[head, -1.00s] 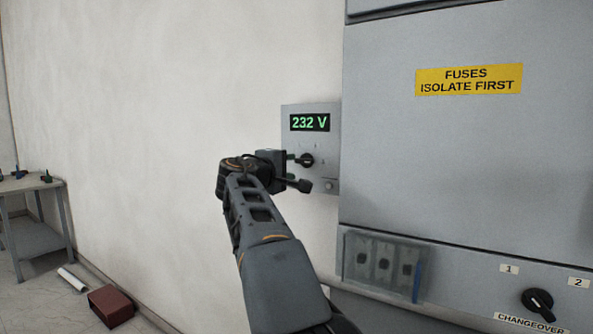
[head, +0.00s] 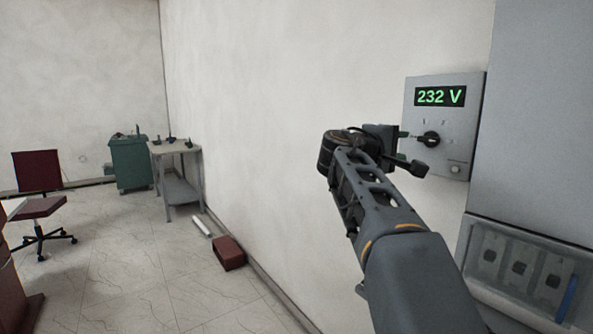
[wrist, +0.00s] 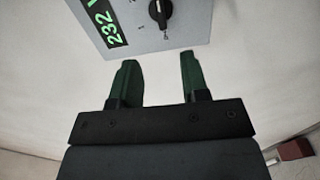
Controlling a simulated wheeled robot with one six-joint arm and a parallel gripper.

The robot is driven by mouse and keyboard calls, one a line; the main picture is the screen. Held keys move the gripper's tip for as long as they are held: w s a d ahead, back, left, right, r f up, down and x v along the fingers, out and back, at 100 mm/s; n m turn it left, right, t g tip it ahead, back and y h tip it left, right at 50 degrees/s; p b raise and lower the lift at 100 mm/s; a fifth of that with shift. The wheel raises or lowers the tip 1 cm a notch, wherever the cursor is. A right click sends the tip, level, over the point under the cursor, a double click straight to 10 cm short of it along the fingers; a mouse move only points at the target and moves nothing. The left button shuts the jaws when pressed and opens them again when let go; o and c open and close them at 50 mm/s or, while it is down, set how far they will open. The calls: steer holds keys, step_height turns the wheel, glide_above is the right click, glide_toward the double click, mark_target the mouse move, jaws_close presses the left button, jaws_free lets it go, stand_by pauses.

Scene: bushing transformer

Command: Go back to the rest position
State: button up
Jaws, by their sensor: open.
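My gripper (head: 402,147) is in front of the grey voltmeter panel on the wall, at the right of the head view. In the wrist view its two green fingers (wrist: 158,85) are apart with nothing between them. The panel (head: 456,108) has a green display (head: 440,96) reading 232 V. Its black rotary knob (head: 431,139) also shows in the wrist view (wrist: 161,12), beyond the fingertips and apart from them. In the head view the fingers partly overlap the panel's left edge.
A grey cabinet (head: 540,120) stands right of the panel, with a fuse box (head: 518,262) low down. A red-brown box (head: 228,253) and a white tube (head: 201,226) lie along the wall. A grey table (head: 176,147), green cabinet (head: 130,165) and chair (head: 40,206) stand at left. Open tiled floor lies between.

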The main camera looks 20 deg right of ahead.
steer(key=w+a+f+y+p, duration=0.1)
steer(key=a+f+y, duration=0.25)
steer(key=f, duration=0.55)
steer(key=w+a+f+y+p, duration=0.15)
steer(key=f+y, duration=0.25)
steer(key=f, duration=0.5)
steer(key=s+a+f+m+y+p, duration=0.1)
steer(key=s+a+f+y+p, duration=0.2)
steer(key=a, duration=0.7)
steer(key=s+a+f+m+y+p, duration=0.1)
steer(key=s+a+f+y+p, duration=0.2)
steer(key=s+a+f+y, duration=0.4)
steer(key=s+a+f, duration=0.3)
steer(key=s+a, duration=0.1)
steer(key=s, duration=0.1)
steer(key=shift+s+a+g+p, duration=0.15)
steer(key=shift+a+g+p, duration=0.15)
steer(key=shift+g+p, duration=0.1)
steer(key=shift+d+m, duration=0.1)
steer(key=shift+m, duration=0.2)
